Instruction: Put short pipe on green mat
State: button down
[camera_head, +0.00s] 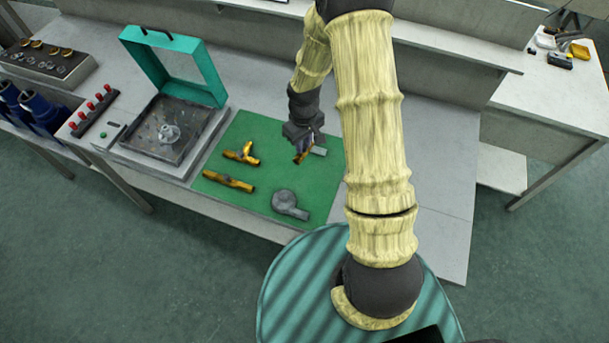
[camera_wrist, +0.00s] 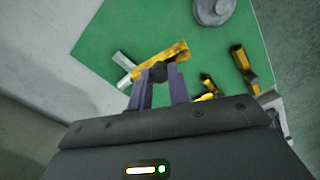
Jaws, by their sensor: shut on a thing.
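The green mat (camera_head: 262,172) lies on the grey bench and fills much of the wrist view (camera_wrist: 105,30). My gripper (camera_head: 303,150) is over its far right part, pointing down. In the wrist view its two purple fingers (camera_wrist: 160,82) are shut on a short brass pipe (camera_wrist: 172,54), which lies across the fingertips. A dark round part shows between the fingers. In the head view the short pipe (camera_head: 300,158) is partly hidden by my gripper. A pale grey piece (camera_head: 319,151) shows beside it, also in the wrist view (camera_wrist: 124,62). I cannot tell whether the pipe touches the mat.
A brass tee (camera_head: 241,153), a longer brass pipe (camera_head: 228,182) and a round grey casting (camera_head: 287,203) lie on the mat. A teal-lidded tray (camera_head: 165,130) stands left of it. The mat's middle is clear. A raised shelf (camera_head: 430,40) runs behind.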

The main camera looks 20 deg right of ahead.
aim_at(304, 157)
jog(key=n, duration=0.2)
jog(key=n+b, duration=0.1)
jog(key=n, duration=0.1)
jog(key=n+b, duration=0.1)
jog(key=shift+f+n, duration=0.35)
jog(key=shift+n, duration=0.05)
jog(key=n+b, duration=0.2)
jog(key=n, duration=0.3)
jog(key=n+b, duration=0.1)
jog(key=n, duration=0.2)
jog(key=n+b, duration=0.1)
jog(key=n, duration=0.1)
jog(key=shift+s+f+n, duration=0.15)
jog(key=shift+n, duration=0.25)
jog(key=n+b, duration=0.1)
jog(key=n, duration=0.2)
jog(key=shift+n, duration=0.3)
jog(key=shift+d, duration=0.15)
jog(key=shift+s+r, duration=0.15)
jog(key=shift+r, duration=0.05)
notch_tip(304, 157, down, 6)
jog(key=shift+r, duration=0.15)
jog(key=shift+f, duration=0.35)
